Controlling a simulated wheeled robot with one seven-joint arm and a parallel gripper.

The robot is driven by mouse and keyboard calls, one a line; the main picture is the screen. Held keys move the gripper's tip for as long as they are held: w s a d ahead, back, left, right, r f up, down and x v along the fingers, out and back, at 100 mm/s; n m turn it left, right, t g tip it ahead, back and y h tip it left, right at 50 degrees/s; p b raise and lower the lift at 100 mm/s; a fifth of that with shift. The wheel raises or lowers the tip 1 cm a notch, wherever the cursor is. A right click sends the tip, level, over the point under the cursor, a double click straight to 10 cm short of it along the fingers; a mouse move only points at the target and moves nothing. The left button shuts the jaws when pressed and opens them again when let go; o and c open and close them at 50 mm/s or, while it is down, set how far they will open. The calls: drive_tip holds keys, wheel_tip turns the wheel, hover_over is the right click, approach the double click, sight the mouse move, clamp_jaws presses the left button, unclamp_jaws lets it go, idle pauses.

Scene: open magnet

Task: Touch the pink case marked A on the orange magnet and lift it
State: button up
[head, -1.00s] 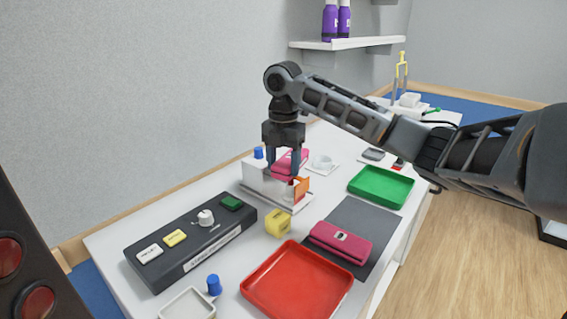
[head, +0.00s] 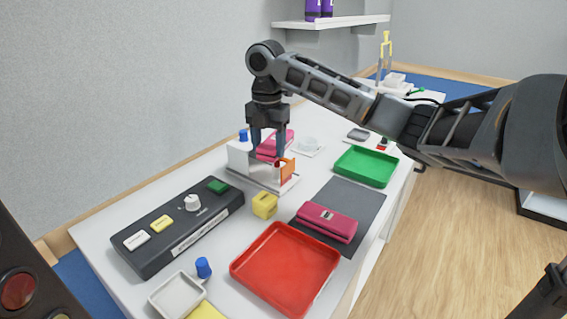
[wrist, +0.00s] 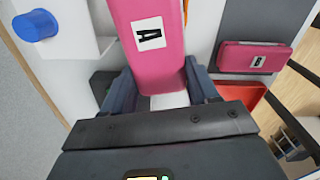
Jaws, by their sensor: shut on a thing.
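A pink case marked A (wrist: 162,70) is between the fingers of my gripper (wrist: 162,98); its white label with the black A faces the wrist camera. In the head view the pink case (head: 285,138) is partly hidden by my gripper (head: 267,153), which points down over the white stand (head: 245,172). The orange magnet (head: 287,170) stands upright at the right end of this stand, close to the case. I cannot tell whether case and magnet touch. In the wrist view, only a sliver of orange shows beside the case.
A second pink case (head: 326,222) lies on a dark mat (head: 355,200). A red tray (head: 285,268), a yellow block (head: 264,205) and a black button panel (head: 178,228) are in front. A green tray (head: 366,166) is to the right. A blue knob (wrist: 36,25) is close by.

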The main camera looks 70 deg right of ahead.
drive_tip(key=shift+r+p, duration=1.55)
drive_tip(key=shift+r, duration=1.7)
